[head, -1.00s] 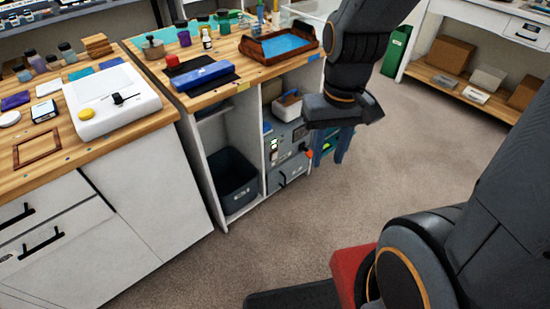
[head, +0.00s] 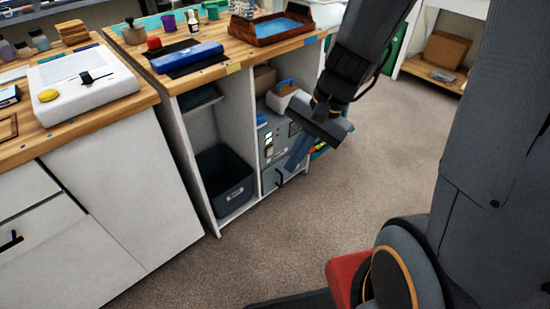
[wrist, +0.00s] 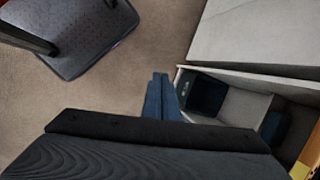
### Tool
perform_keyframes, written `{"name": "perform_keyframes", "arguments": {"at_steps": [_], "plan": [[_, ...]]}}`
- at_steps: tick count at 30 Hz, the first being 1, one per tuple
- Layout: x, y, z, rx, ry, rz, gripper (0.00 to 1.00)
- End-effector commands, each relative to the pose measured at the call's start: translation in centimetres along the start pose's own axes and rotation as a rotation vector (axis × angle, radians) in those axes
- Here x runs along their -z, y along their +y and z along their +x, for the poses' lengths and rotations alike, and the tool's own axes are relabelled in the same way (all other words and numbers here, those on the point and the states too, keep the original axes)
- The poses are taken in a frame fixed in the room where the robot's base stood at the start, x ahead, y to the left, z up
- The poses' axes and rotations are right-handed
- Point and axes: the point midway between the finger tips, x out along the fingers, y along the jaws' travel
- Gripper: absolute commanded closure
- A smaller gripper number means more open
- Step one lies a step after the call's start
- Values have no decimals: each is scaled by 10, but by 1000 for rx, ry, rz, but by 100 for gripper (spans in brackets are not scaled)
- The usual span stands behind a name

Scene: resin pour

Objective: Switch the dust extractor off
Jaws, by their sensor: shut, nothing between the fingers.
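The dust extractor seems to be the grey box (head: 281,132) in the right bay under the wooden bench.
A dark bin (head: 224,180) stands in the left bay, also in the wrist view (wrist: 203,94). A upright white panel (head: 246,140) divides the bays. A white caddy (head: 283,100) sits above the grey box. The bench (head: 232,76) overhangs.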

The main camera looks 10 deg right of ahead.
Motion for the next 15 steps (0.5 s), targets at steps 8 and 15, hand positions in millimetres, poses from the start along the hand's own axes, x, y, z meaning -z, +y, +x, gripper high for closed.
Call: {"name": "perform_keyframes", "arguments": {"at_steps": [8, 15], "plan": [[48, -28, 65, 158, -63, 354, 100], [98, -50, 111, 299, -111, 654, 100]]}}
